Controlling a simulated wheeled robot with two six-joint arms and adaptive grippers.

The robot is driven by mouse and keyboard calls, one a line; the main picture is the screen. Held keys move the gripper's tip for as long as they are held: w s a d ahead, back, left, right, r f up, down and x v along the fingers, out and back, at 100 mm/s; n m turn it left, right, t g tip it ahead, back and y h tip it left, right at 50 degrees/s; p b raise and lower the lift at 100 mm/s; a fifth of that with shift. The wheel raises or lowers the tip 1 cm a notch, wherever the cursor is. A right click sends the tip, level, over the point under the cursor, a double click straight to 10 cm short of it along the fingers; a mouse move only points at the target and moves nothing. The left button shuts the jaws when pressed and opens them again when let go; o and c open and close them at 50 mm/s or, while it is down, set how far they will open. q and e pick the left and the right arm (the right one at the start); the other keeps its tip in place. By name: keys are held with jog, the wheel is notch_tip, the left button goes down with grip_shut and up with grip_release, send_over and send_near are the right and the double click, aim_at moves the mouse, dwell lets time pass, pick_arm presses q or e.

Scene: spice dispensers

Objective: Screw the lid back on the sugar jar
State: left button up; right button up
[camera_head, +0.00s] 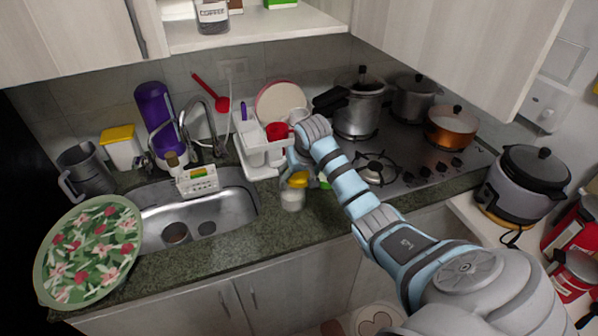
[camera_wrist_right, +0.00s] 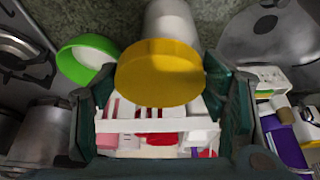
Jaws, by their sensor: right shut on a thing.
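A small white jar (camera_head: 292,199) stands on the counter in front of the dish rack. It also shows in the wrist view (camera_wrist_right: 173,22), behind a round yellow lid (camera_wrist_right: 160,72). The yellow lid in the head view (camera_head: 298,180) is at the jar's top; I cannot tell whether it is seated or threaded. My right gripper (camera_head: 292,173) reaches over the jar, and its fingers (camera_wrist_right: 160,85) are on either side of the lid, shut on it. A green-rimmed round thing with a white inside (camera_wrist_right: 88,58) lies beside the jar. My left gripper is not in view.
A white dish rack (camera_head: 253,145) stands behind the jar. The sink (camera_head: 225,207) is to the left and the stove (camera_head: 410,160) with pots to the right. A floral tray (camera_head: 90,250) lies at the far left. The counter front (camera_head: 250,240) is clear.

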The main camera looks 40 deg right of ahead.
jog(key=shift+w+f, duration=0.2)
jog(key=shift+w, duration=0.3)
jog(key=shift+s, duration=0.1)
jog(key=shift+s+r, duration=0.25)
jog(key=shift+s, duration=0.15)
jog(key=shift+w, duration=0.4)
jog(key=shift+w+a+f+b, duration=0.15)
jog(key=shift+w+b, duration=0.15)
jog(key=shift+w, duration=0.3)
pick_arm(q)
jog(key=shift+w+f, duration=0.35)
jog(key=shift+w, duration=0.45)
pick_arm(e)
jog(key=shift+w, duration=0.3)
pick_arm(q)
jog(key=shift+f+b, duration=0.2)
jog(key=shift+b, duration=0.1)
pick_arm(e)
jog(key=shift+f, duration=0.85)
